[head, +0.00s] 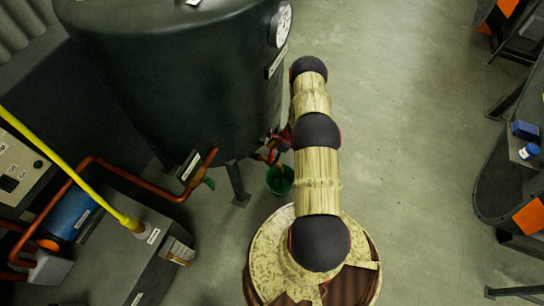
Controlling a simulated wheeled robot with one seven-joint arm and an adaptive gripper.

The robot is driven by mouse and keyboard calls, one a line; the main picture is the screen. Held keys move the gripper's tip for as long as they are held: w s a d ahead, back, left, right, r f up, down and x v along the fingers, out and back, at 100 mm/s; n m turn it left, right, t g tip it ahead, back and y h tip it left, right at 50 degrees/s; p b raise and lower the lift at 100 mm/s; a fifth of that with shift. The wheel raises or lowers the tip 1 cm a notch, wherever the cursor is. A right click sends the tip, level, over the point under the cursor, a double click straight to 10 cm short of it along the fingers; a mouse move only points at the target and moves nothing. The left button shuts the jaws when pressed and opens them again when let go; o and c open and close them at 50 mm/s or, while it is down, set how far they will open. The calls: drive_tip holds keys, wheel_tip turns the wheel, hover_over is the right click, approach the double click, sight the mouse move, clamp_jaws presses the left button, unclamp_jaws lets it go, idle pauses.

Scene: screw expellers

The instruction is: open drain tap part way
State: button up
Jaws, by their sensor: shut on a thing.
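The dark green tank (190,85) stands at upper left. My arm reaches up the picture and bends back to the tank's lower right side. My gripper (271,151) is small and partly hidden there, close against the tank's lower edge. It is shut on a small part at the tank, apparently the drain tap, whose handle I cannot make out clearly. A green bucket (280,187) stands on the floor just below the gripper. My arm links hide part of this area.
A round gauge (283,25) is on the tank's upper side. A copper pipe (130,176), a yellow pipe (70,172) and a grey box (150,262) are at left. A dark bench (490,190) stands at right. The concrete floor (410,130) between is clear.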

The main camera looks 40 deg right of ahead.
drive_tip(key=shift+w+n+g+y+b, duration=0.1)
drive_tip(key=shift+n+g+y+b, duration=0.45)
drive_tip(key=shift+n, duration=1.15)
drive_tip(key=o, duration=1.1)
drive_tip(key=shift+o, duration=0.3)
